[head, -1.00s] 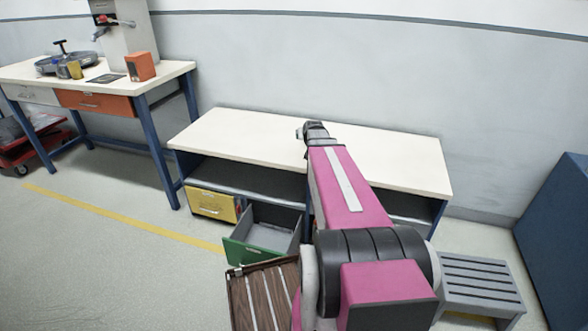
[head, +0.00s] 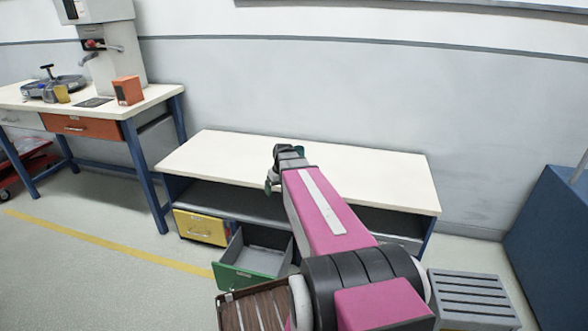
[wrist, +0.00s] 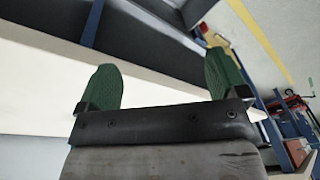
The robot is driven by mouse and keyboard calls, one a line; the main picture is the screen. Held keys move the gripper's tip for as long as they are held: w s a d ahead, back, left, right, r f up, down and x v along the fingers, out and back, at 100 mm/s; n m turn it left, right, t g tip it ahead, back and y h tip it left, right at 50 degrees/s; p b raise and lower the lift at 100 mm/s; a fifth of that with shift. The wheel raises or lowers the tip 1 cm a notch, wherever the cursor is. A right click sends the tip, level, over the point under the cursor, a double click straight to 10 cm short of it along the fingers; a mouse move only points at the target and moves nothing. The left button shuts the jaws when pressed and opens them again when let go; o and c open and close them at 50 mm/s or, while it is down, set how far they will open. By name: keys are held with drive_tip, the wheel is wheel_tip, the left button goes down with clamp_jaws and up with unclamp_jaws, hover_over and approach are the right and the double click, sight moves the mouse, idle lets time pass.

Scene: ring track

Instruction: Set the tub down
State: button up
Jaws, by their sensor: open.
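My gripper (head: 272,183) is at the front edge of the low white-topped bench (head: 365,175), seen past my arm in the head view. In the wrist view my gripper (wrist: 162,80) has its two green fingers spread wide apart with nothing between them. The pale bench top (wrist: 35,75) runs behind the fingers there. I cannot make out a tub in the gripper or on the low bench. My arm hides part of the bench and the floor in front.
Below the bench are a yellow drawer (head: 200,227) and an open green-fronted drawer (head: 240,279). A slatted brown crate (head: 248,310) and a grey slatted step (head: 471,296) stand in front. A taller workbench (head: 160,94) is at left, a blue block (head: 550,235) at right.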

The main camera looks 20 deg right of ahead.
drive_tip(key=w+d+r+n+t, duration=0.1)
drive_tip(key=w+d+r, duration=0.2)
drive_tip(key=w+d, duration=0.25)
drive_tip(key=w+d+r+n, duration=0.1)
drive_tip(key=w+d+r, duration=0.25)
drive_tip(key=w, duration=0.35)
drive_tip(key=n+t+y, duration=0.1)
drive_tip(key=n, duration=0.1)
approach(299, 149)
drive_tip(key=a+f, duration=0.1)
drive_tip(key=f, duration=0.1)
drive_tip(key=a+f, duration=0.1)
drive_tip(key=f, duration=0.2)
drive_tip(key=a+f, duration=0.1)
drive_tip(key=f, duration=0.2)
drive_tip(key=shift+w, duration=0.15)
drive_tip(key=c, duration=1.1)
drive_tip(key=shift+o, duration=0.2)
drive_tip(key=shift+r, duration=0.1)
